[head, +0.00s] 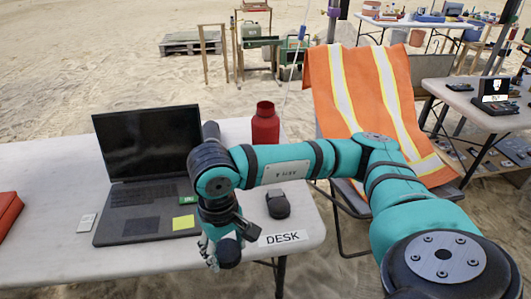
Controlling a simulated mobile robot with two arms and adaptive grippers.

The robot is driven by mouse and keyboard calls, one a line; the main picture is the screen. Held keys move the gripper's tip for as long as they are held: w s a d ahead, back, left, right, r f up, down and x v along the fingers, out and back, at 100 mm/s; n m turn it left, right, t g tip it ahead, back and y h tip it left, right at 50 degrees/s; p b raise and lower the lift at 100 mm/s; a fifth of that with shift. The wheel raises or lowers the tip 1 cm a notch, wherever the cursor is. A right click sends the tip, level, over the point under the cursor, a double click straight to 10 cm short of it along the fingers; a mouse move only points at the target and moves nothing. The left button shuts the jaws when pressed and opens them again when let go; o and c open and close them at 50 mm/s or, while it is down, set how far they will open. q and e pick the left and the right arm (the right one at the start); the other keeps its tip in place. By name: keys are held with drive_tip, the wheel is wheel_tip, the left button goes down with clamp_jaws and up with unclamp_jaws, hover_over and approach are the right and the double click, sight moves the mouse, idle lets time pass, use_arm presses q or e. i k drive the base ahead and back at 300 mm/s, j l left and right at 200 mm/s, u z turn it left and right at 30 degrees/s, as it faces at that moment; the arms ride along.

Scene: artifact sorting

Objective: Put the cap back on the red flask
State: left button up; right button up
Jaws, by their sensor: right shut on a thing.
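The red flask (265,125) stands upright at the back right of the desk, partly hidden by my right arm. Its neck shows at the top with no cap on it. My right gripper (222,252) is low in front, at the desk's front edge, well apart from the flask. It is shut on a small dark thing that looks like the cap, though my fingers and wrist hide most of it. My left gripper is not in view.
A black laptop (128,185) stands open on the white desk (50,250), left of my right gripper. A dark mouse (278,204) and a DESK label (283,238) are on the right. An orange vest (350,90) hangs on a chair beyond.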

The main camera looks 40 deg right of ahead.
sight(266, 123)
drive_tip(key=l+z, duration=0.1)
drive_tip(key=z, duration=0.25)
drive_tip(key=l+z, duration=0.1)
drive_tip(key=z, duration=0.6)
drive_tip(key=i+l, duration=0.05)
